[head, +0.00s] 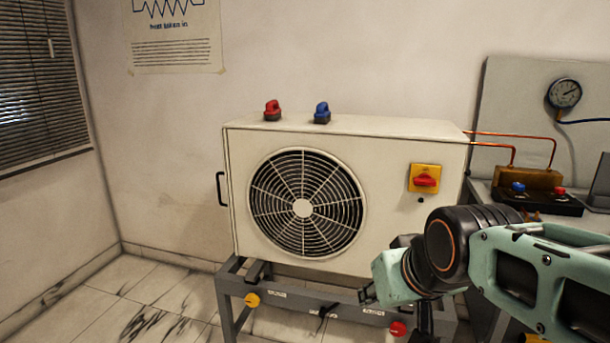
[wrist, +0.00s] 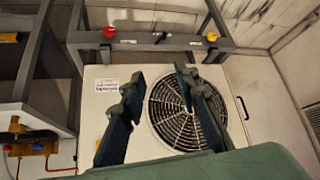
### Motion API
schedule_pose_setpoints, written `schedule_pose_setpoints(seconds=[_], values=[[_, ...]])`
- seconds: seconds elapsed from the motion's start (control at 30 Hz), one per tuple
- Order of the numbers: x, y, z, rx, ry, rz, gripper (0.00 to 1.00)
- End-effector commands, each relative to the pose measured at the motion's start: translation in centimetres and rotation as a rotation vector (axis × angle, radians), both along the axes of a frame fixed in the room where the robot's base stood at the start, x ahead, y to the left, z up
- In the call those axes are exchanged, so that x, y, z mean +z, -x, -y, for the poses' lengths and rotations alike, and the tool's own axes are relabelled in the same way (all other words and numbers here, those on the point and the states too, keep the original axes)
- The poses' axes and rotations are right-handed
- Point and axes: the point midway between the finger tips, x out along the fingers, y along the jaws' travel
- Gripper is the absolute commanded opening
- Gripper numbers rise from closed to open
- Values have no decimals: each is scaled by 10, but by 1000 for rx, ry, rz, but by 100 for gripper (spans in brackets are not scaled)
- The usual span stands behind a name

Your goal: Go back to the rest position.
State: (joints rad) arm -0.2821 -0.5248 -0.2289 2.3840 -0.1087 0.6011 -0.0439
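My gripper (wrist: 160,82) shows in the wrist view with its two dark fingers wide apart and nothing between them. The white fan unit (wrist: 155,112) lies beyond the fingers, and its round grille shows between and behind them. In the head view my arm reaches in from the right, and its wrist end is in front of the lower right part of the fan unit (head: 395,215). The fingers are mostly hidden behind my wrist in that view, and whether they touch anything there cannot be told.
The unit stands on a grey frame (head: 290,300) with yellow and red knobs. A red-handled switch (head: 425,179) is on its front. Red (head: 272,111) and blue (head: 322,113) valve handles stand on top. A bench with a brass manifold (head: 528,180) and a gauge (head: 564,93) is at right. Floor at left is clear.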

Motion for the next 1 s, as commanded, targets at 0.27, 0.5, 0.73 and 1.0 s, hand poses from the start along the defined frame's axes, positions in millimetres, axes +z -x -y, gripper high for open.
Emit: schedule_pose_setpoints(seconds=[0.27,0.5,0.73,1.0], values=[[-76,94,9,-132,-6,-148,29],[-37,110,9,-152,-3,-183,29],[19,109,9,-151,-4,-182,29],[92,109,9,-151,-4,-182,29]])
